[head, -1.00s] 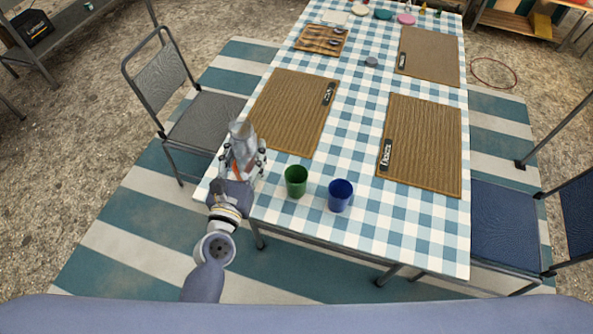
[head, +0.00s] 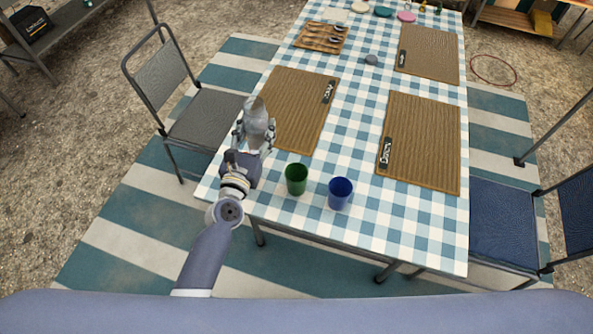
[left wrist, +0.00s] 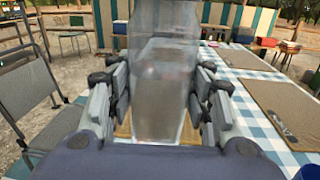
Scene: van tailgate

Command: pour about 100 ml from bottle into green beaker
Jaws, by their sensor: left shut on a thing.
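My left gripper (head: 255,138) is shut on the bottle (head: 256,115), a translucent grey vessel with a wide top. In the left wrist view the bottle (left wrist: 164,85) stands between both fingers. It is above the table's left side, over the near-left placemat's edge. The green beaker (head: 296,179) stands upright on the tablecloth, to the right of and nearer than my left gripper. The bottle is apart from the beaker. The level of any liquid cannot be made out. My right gripper is not in view.
A blue cup (head: 340,193) stands close to the right of the green beaker. Woven placemats lie left (head: 291,118) and right (head: 425,150). A cutlery tray (head: 322,37) is at the far left. A grey chair (head: 195,125) stands by the table's left side. The checked cloth (head: 362,120) between the mats is mostly clear.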

